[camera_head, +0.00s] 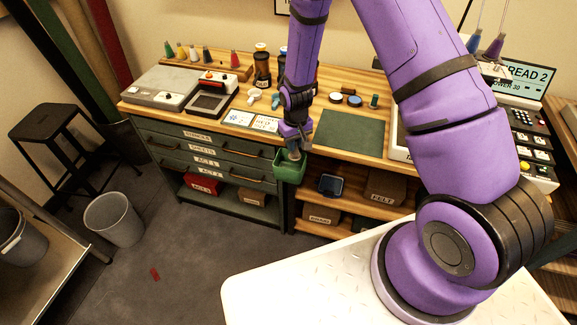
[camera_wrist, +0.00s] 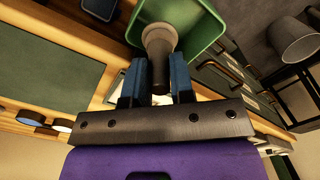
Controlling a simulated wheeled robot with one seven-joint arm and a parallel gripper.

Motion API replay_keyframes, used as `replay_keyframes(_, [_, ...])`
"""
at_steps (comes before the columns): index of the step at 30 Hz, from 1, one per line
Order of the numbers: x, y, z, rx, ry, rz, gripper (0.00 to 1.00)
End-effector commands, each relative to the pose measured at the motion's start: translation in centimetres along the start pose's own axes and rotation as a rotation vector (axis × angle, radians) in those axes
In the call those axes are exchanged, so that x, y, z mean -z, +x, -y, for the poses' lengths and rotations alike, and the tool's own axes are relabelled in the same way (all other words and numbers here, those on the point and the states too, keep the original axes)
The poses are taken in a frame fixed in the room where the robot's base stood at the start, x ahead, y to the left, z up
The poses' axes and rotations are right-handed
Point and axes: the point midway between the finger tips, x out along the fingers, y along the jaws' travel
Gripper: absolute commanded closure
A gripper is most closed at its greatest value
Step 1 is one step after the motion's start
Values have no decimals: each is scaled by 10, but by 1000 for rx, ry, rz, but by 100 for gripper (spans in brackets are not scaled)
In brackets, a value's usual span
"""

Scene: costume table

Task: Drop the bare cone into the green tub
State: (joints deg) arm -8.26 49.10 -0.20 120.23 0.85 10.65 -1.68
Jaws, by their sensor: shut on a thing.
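My gripper (camera_head: 294,146) is at the table's front edge, right over the green tub (camera_head: 287,172). In the wrist view my gripper (camera_wrist: 157,92) is shut on the bare cone (camera_wrist: 159,42), a plain grey-brown cone with no thread on it. The cone's wide end shows against the inside of the green tub (camera_wrist: 205,32). The cone overlaps the tub's opening in this view; I cannot tell how deep it reaches. In the head view the cone is small and partly hidden by my gripper.
Several coloured thread cones (camera_head: 193,53) stand on a rack at the table's back left. A green mat (camera_head: 350,135) lies right of my gripper. A grey bin (camera_head: 114,219) and a black stool (camera_head: 60,130) stand on the floor at left.

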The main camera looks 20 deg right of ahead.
Motion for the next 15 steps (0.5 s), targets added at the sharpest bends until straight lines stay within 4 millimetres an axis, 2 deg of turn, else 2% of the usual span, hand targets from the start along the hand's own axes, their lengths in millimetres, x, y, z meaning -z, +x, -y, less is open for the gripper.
replay_keyframes(4, [0, 0, 0, 0, 0, 0, 99])
replay_keyframes(5, [0, 0, 0, 0, 0, 0, 73])
replay_keyframes(8, [0, 0, 0, 0, 0, 0, 50])
replay_keyframes(15, [0, 0, 0, 0, 0, 0, 48])
